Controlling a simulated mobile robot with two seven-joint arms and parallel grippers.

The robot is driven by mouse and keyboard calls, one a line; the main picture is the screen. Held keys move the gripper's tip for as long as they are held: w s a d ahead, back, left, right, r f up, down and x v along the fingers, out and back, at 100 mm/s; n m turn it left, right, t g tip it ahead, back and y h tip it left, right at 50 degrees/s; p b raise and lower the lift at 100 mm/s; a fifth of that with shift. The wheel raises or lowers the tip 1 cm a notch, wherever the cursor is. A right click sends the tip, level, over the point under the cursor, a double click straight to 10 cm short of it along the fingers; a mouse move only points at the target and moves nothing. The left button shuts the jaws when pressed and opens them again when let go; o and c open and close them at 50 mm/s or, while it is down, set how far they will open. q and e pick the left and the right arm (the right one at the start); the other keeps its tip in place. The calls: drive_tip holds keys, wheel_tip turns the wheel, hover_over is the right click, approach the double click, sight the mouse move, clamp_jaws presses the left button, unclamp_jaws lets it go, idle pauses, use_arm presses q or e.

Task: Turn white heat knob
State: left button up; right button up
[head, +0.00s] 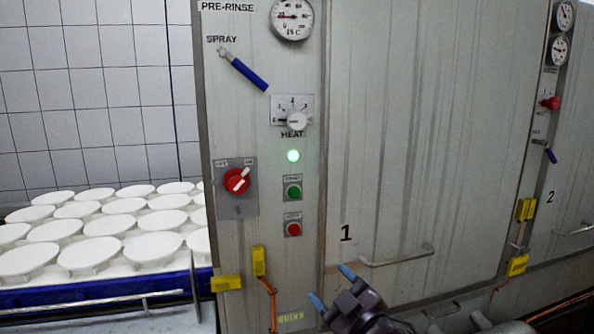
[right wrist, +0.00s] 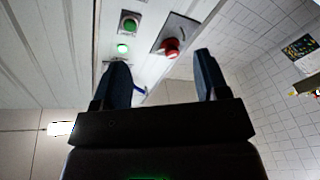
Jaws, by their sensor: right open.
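The white heat knob (head: 297,120) sits on a grey plate with markings, above the word HEAT on the machine's control panel, in the head view. My right gripper (head: 332,287) is open and empty at the bottom of the head view, below and to the right of the knob, in front of the door marked 1. Its two blue fingertips (right wrist: 161,85) stand apart in the right wrist view, with no object between them. The heat knob cannot be made out in the right wrist view. My left gripper is not in view.
A lit green lamp (head: 293,156), green button (head: 293,192), red button (head: 293,229) and red switch (head: 237,180) lie below the knob. A blue spray lever (head: 249,75) is upper left. A door handle (head: 397,258) juts out near my right gripper. White moulds (head: 88,255) stand left.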

sight(298, 121)
drive_tip(key=w+a+r+n+t+y+p, duration=0.1)
drive_tip(key=w+a+r+n+p, duration=0.15)
drive_tip(key=r+n, duration=0.5)
drive_tip(key=w+a+r+n+p, duration=0.1)
drive_tip(key=w+a+r+n, duration=0.3)
drive_tip(key=r, duration=0.6)
drive_tip(key=a+r+n+t+y+p, duration=0.1)
drive_tip(key=a+r+n+p, duration=0.1)
drive_tip(key=r+n, duration=0.65)
drive_tip(key=w+d+f+n+t+h, duration=0.1)
drive_tip(key=w+d+n+t+h, duration=0.2)
drive_tip(key=d+n+h, duration=0.25)
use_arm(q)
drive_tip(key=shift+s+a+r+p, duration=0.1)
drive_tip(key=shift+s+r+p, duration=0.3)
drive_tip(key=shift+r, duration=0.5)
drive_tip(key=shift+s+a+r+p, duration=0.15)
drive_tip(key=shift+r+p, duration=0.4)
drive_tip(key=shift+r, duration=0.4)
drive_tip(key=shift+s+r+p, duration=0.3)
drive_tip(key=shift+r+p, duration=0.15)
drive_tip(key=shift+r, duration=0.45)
use_arm(e)
drive_tip(key=shift+n, duration=0.35)
drive_tip(key=shift+a+x, duration=0.2)
drive_tip(key=shift+x, duration=1.6)
drive_tip(key=shift+a+x, duration=0.15)
drive_tip(key=shift+x, duration=1.6)
drive_tip(key=shift+a+x, duration=0.2)
drive_tip(key=shift+x, duration=1.6)
